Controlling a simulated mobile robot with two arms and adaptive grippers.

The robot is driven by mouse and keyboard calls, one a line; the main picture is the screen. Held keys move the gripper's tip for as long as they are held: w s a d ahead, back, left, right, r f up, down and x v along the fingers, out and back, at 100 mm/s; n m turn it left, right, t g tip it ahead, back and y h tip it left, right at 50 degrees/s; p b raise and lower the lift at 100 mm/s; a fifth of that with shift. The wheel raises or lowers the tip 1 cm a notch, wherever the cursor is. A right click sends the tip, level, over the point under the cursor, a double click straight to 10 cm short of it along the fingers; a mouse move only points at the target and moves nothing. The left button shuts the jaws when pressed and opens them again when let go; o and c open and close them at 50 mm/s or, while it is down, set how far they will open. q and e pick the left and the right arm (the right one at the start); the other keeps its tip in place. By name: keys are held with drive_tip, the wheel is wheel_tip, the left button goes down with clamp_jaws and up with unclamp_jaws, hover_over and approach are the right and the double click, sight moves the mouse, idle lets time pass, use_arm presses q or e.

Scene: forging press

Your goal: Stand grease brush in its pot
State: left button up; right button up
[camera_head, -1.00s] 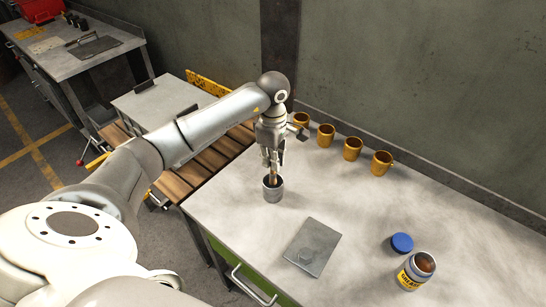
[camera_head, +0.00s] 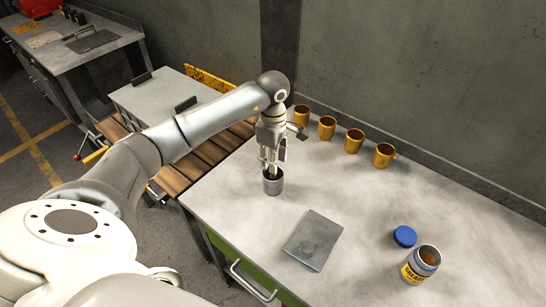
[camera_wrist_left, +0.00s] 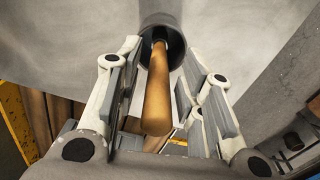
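The grease brush shows in the left wrist view as a wooden handle (camera_wrist_left: 157,95) whose far end is inside a dark cylindrical pot (camera_wrist_left: 163,37). In the head view the grey metal pot (camera_head: 273,186) stands upright on the bench. My left gripper (camera_head: 270,167) points down right over the pot's mouth. Its two fingers (camera_wrist_left: 155,90) stand on either side of the handle, with gaps visible, so it looks open. The brush's bristles are hidden inside the pot. My right gripper is not in view.
A grey plate with a round knob (camera_head: 313,240) lies in front of the pot. A grease jar (camera_head: 420,265) and blue lid (camera_head: 404,236) are at the right. Several yellow mugs (camera_head: 354,141) line the wall. The bench (camera_head: 450,210) is clear between.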

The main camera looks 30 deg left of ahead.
use_arm(q)
wheel_tip(320, 180, up, 12)
idle(0.7)
drive_tip(key=shift+s+f, duration=0.1)
drive_tip(key=shift+f, duration=0.05)
idle(0.8)
